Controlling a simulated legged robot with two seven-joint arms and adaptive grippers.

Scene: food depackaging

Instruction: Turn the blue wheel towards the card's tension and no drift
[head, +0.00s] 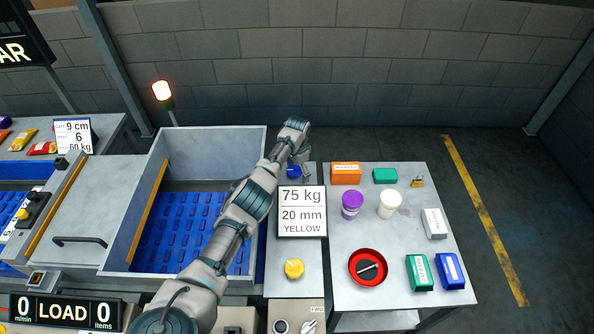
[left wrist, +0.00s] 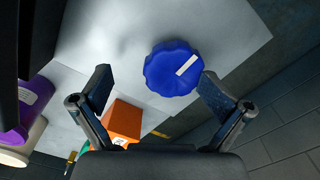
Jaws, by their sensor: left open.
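The blue wheel (left wrist: 172,70) has a scalloped rim and a white pointer mark. In the left wrist view it lies beyond my fingertips, a little right of the middle between them. In the head view the blue wheel (head: 293,172) is partly hidden by my left arm. My left gripper (left wrist: 158,88) is open with nothing between its fingers. In the head view my left gripper (head: 303,160) is over the wheel, mostly hidden behind its own wrist. The card (head: 302,211) stands upright in front of the wheel and reads 75 kg, 20 mm, YELLOW. My right gripper is out of view.
A yellow knob (head: 294,268) is in front of the card. A blue conveyor (head: 175,232) lies left. The display shows LOAD, zeros.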

